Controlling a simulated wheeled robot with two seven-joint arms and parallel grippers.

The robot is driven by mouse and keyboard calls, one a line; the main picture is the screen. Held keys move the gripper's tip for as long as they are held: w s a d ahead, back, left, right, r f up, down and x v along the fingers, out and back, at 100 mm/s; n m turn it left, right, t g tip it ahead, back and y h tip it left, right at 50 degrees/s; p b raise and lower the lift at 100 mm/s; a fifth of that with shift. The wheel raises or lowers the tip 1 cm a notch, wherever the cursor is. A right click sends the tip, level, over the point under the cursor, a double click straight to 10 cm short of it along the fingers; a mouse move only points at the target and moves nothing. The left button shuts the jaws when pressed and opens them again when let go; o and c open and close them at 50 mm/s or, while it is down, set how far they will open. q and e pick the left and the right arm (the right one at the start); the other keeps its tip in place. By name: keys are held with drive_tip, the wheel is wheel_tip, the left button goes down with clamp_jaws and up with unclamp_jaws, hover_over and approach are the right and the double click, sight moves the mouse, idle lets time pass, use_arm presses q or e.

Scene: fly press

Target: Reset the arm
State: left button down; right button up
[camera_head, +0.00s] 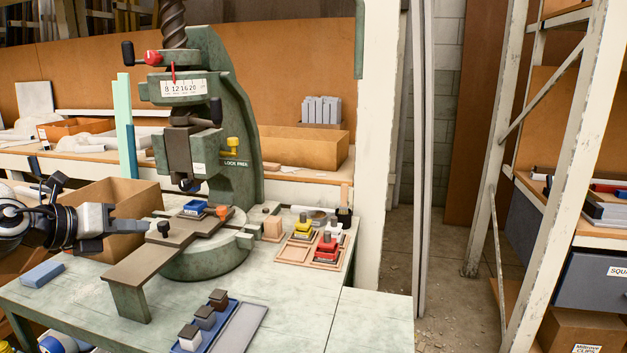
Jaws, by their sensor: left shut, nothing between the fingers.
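A green fly press (243,130) stands on the pale green bench, with a thick screw at the top. It has a white number scale (183,87) with a red pointer, and a red knob and black handle at the upper left. A dark ram hangs above a blue block (195,208) on the press bed. A brown bar (165,252) juts from the bed toward the front left. My left gripper (138,226) comes in from the left, shut and empty, beside the bar's black knob (164,229) and in front of a cardboard box. My right gripper is not in view.
A wooden tray (292,252) with yellow, red and white handled blocks lies right of the press. A blue tray (240,325) with several dark-topped blocks is at the front. A blue block (42,274) lies front left. The bench's right front corner is clear.

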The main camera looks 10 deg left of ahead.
use_arm(q)
drive_tip(key=s+d+f+n+t+y, duration=0.1)
drive_tip(key=d+f+n+y, duration=0.1)
drive_tip(key=n, duration=0.4)
drive_tip(key=s+d+f+n+t+y, duration=0.1)
drive_tip(key=s+d+f+n, duration=0.1)
drive_tip(key=d+f+n, duration=0.3)
drive_tip(key=s+d+f+n+t+y, duration=0.1)
drive_tip(key=d+f+n+y, duration=0.1)
drive_tip(key=f+n, duration=0.5)
drive_tip(key=shift+s+d+f+n+y, duration=0.15)
drive_tip(key=shift+s+d+n, duration=0.1)
drive_tip(key=shift+d, duration=0.2)
drive_tip(key=shift+s+d+n+y, duration=0.15)
drive_tip(key=shift+d+n, duration=0.1)
drive_tip(key=shift+d, duration=0.2)
drive_tip(key=s+d+f+n+g, duration=0.4)
drive_tip(key=s, duration=0.4)
drive_tip(key=s+d+f+n+g+h, duration=0.1)
drive_tip(key=s+d+f+n+g, duration=0.35)
drive_tip(key=s, duration=0.25)
drive_tip(key=s+d+f+n+g, duration=0.3)
drive_tip(key=s+d+f+n, duration=0.15)
drive_tip(key=s, duration=0.35)
drive_tip(key=w+d+f+t+h+b, duration=0.1)
drive_tip(key=w+d+f+t+h, duration=0.2)
drive_tip(key=w+d+t, duration=0.3)
drive_tip(key=shift+w+d+f+t, duration=0.2)
drive_tip(key=shift+w+f+t, duration=0.05)
drive_tip(key=shift+f+t, duration=0.2)
